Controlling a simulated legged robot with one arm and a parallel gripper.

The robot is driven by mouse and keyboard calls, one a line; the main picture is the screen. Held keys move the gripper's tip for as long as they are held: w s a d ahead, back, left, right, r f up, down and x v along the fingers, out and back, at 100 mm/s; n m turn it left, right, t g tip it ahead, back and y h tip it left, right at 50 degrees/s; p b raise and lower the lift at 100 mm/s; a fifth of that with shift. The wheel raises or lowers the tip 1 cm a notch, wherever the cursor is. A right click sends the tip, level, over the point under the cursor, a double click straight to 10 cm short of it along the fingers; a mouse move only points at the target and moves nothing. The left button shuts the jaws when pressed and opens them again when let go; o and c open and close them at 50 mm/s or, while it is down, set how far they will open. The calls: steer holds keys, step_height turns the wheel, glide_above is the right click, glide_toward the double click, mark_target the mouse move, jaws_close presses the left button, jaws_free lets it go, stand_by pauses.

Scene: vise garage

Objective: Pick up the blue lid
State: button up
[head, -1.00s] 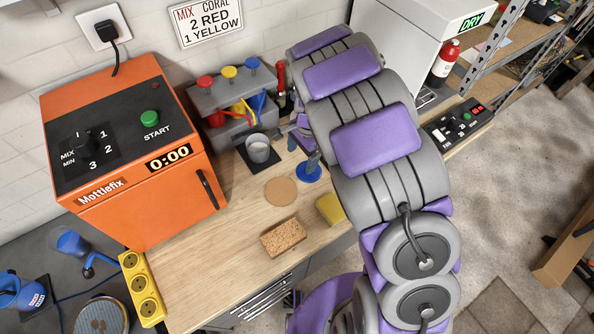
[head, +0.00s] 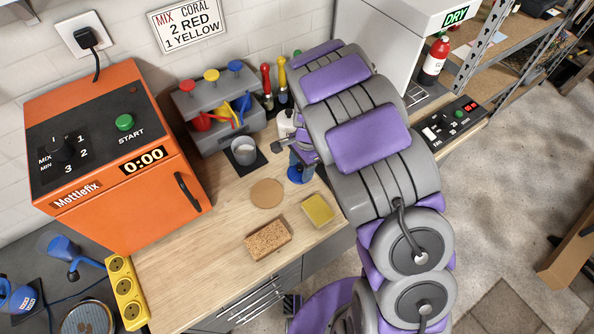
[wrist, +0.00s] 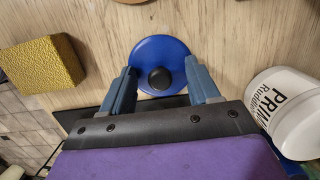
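The blue lid (wrist: 160,50) is a round disc with a black knob (wrist: 160,79) and lies flat on the wooden bench top. In the head view, only part of the lid (head: 297,176) shows beneath my gripper (head: 302,157). In the wrist view, the blue-grey fingers of my gripper (wrist: 161,82) are open. One finger stands on each side of the knob, over the near part of the lid. Nothing is held between them. I cannot tell how far the fingertips are above the lid.
A white primer jar (wrist: 289,112) stands close to the right of my gripper. A yellow sponge (head: 318,209), a brown sponge (head: 268,239) and a cork disc (head: 267,193) lie nearby. A grey cup (head: 244,151) stands by the dispenser (head: 207,100). The orange mixer (head: 112,150) is at left.

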steer(key=shift+d, duration=0.25)
steer(key=shift+c, duration=0.7)
steer(key=shift+s, duration=0.1)
steer(key=shift+c, duration=0.7)
steer(key=shift+a, duration=0.4)
steer(key=shift+c, duration=0.7)
steer(key=shift+s+a+f, duration=0.1)
steer(key=shift+a+f, duration=0.05)
steer(key=shift+a, duration=0.75)
